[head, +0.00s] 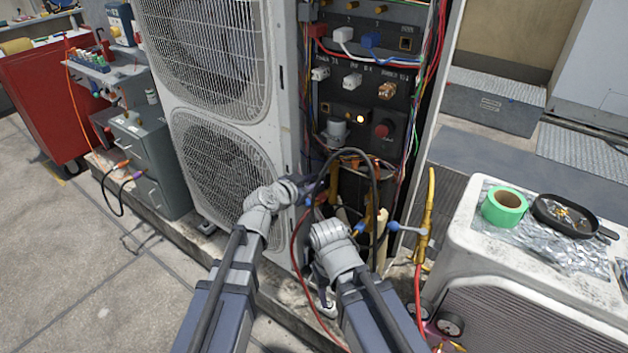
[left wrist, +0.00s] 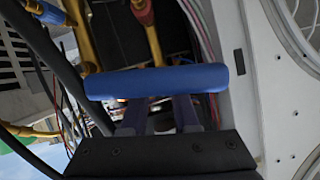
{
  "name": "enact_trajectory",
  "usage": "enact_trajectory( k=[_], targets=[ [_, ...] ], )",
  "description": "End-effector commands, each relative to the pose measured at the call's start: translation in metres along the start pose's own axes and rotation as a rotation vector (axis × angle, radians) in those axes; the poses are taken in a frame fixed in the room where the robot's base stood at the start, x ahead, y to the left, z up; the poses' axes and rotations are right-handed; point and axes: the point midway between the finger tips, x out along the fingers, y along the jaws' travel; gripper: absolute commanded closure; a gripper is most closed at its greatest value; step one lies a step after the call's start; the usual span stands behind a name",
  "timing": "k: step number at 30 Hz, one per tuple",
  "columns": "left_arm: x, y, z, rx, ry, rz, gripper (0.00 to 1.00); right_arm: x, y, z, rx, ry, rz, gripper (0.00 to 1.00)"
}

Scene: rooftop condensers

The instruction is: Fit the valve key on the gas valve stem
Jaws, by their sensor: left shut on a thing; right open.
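My left gripper (head: 304,196) reaches in from the left at the open lower bay of the condenser. In the left wrist view its two fingers (left wrist: 160,114) are shut on a blue bar, which looks like the valve key's handle (left wrist: 157,82). The rest of the key is hidden. Beyond the bar, brass pipes carry a red-topped fitting (left wrist: 143,12) and a blue-topped fitting (left wrist: 45,12). I cannot tell which is the gas valve stem, nor whether the key touches it. My right gripper (head: 333,233) is open, low in front of the same bay; its fingertips are hardly visible.
A black cable (head: 378,190) loops over the bay, and a yellow hose end (head: 430,215) stands right of it. A white unit (head: 470,230) at right bears green tape (head: 504,206) and a black pan (head: 570,215). The condenser's fan side (head: 222,165) is at left.

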Motion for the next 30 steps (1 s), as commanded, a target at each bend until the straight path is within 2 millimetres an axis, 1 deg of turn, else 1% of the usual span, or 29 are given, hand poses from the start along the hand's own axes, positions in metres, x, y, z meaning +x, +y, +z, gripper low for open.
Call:
enact_trajectory(
  k=[1,13,16,23,24,30],
  targets=[
    [-0.004,0.001,0.002,-0.001,0.0,-0.001,1.0,0.0,0.0,0.0,0.0,0.0,0.0,0.37],
    [-0.025,0.001,0.01,-0.001,0.0,0.0,1.0,0.0,0.0,0.0,0.0,0.0,0.0,0.37],
    [-0.028,0.001,0.011,-0.001,0.0,0.0,1.0,0.0,0.0,0.0,0.0,0.0,0.0,0.37],
    [-0.028,0.001,0.011,-0.001,0.0,0.0,1.0,0.0,0.0,0.0,0.0,0.0,0.0,0.37],
    [-0.028,0.001,0.011,-0.001,0.0,0.0,0.76,0.0,0.0,0.0,0.0,0.0,0.0,0.37],
    [-0.028,0.001,0.011,-0.001,0.0,0.0,0.99,0.0,0.0,0.0,0.0,0.0,0.0,0.37]
  ],
)
